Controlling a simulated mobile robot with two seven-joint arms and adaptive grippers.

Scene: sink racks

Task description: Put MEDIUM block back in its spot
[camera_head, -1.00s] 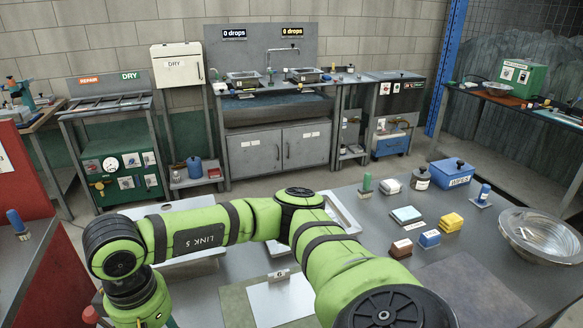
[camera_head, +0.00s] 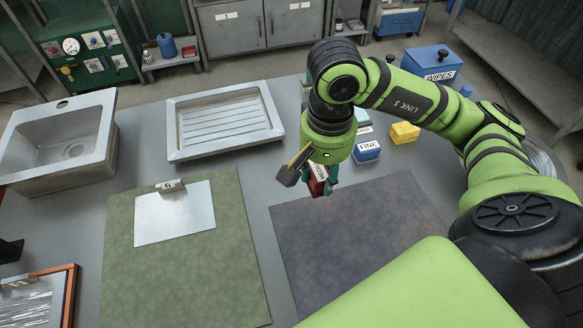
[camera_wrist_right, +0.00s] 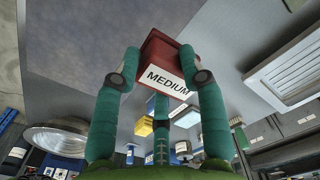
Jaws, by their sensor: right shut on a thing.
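The MEDIUM block (camera_head: 316,184), dark red with a white label, is held by my right gripper (camera_head: 323,187) near the far edge of the dark mat. In the right wrist view the MEDIUM block (camera_wrist_right: 165,52) sits between the teal fingers, its label towards the camera. The fingers are shut on it. I cannot tell whether it touches the table. The blue FINE block (camera_head: 367,153) stands just to the right of the gripper, with the yellow block (camera_head: 404,132) beyond it. The gripper hides part of the table left of the FINE block. My left gripper is not in view.
A dark mat (camera_head: 360,250) lies in front of the gripper and a green mat (camera_head: 190,270) to its left, with a metal sheet (camera_head: 175,215) on it. A ribbed tray (camera_head: 225,120) and a sink basin (camera_head: 65,140) lie left. A blue WIPES box (camera_head: 432,64) stands behind.

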